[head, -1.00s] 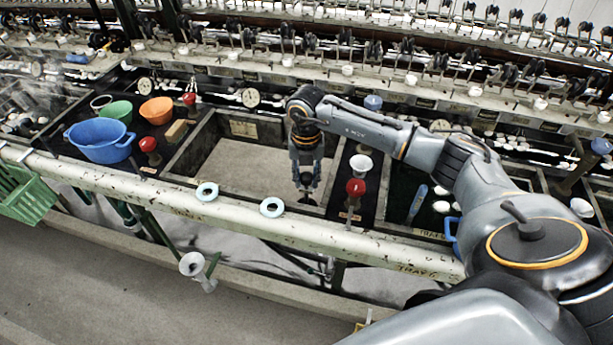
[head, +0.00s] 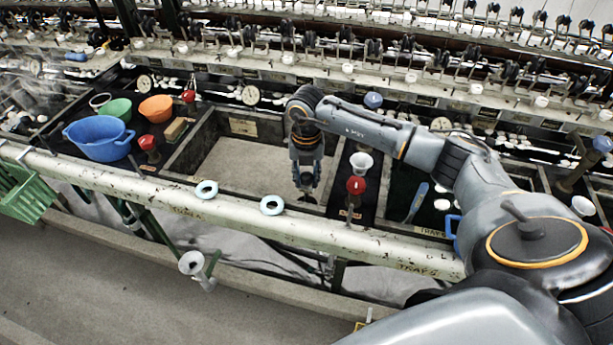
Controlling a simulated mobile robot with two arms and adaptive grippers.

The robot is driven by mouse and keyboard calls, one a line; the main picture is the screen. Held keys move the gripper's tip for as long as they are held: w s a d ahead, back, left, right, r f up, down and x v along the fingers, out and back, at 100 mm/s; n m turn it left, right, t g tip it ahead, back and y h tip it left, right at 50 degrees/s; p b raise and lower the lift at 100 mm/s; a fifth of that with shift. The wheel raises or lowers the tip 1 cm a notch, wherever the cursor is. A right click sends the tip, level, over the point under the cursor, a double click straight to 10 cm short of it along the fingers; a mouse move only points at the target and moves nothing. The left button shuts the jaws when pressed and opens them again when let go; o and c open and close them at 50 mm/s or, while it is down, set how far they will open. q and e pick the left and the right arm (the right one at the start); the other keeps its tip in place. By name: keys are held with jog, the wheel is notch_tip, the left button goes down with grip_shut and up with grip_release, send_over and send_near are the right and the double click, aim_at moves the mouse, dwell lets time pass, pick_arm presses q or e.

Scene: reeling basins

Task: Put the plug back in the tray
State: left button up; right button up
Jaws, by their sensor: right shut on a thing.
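My right gripper (head: 306,186) reaches down at the right end of a wide open tray (head: 235,163) with a pale, bare floor. It is shut on a small dark thing, which looks like the plug (head: 307,199). The fingers partly hide the plug, and I cannot tell whether it touches the tray floor. My left gripper is not in view.
A red knob (head: 356,186) and a white cup (head: 361,163) stand just right of the gripper. A pale rail with two light rings (head: 272,205) runs along the front. Blue (head: 98,138), green and orange bowls stand at the left.

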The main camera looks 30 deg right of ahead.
jog(key=shift+f, duration=0.3)
jog(key=o, duration=1)
jog(key=shift+o, duration=0.2)
notch_tip(320, 180, up, 12)
dwell(0.5)
